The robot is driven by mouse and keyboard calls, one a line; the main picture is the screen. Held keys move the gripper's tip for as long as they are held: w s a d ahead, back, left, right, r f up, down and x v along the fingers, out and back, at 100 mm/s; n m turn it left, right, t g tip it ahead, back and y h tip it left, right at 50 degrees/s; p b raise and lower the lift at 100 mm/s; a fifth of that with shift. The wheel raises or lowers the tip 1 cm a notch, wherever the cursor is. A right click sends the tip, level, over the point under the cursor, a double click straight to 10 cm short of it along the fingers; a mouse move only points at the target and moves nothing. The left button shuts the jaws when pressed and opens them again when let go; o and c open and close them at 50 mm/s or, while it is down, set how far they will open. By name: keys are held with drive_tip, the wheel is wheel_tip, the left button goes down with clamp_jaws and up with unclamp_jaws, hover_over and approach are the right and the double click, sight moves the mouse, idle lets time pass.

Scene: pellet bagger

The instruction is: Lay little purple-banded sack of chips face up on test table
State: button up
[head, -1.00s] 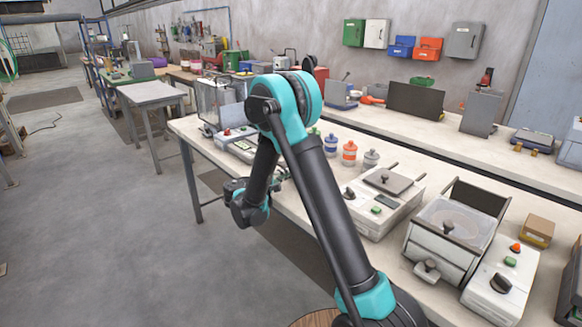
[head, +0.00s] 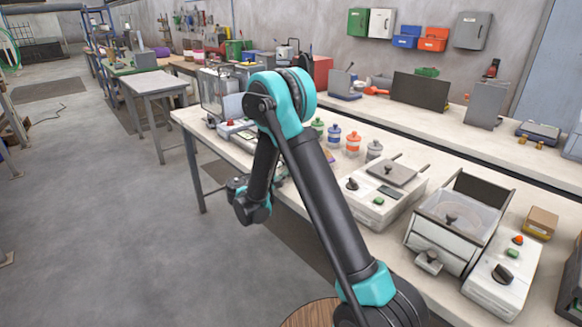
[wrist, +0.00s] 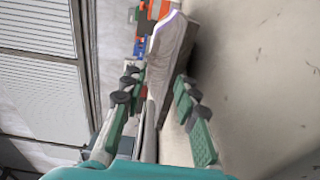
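In the wrist view a pale grey-beige, pouch-like thing (wrist: 168,62) with a purple edge at its far end stands between the fingers of my gripper (wrist: 160,82). It looks like the little purple-banded sack seen nearly edge-on, with a finger against each side. Its printed face cannot be made out. In the head view my gripper (head: 277,177) is partly hidden behind my arm, near the front edge of the long bench. Which surface is the test table is not clear from the frames.
The long bench (head: 222,150) carries several jars (head: 353,143), a grey device with a lid (head: 384,190) and a clear-topped machine (head: 455,215). A smaller grey table (head: 156,83) stands beyond at the left. The floor (head: 100,215) at left is open.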

drive_tip(key=v, duration=1.2)
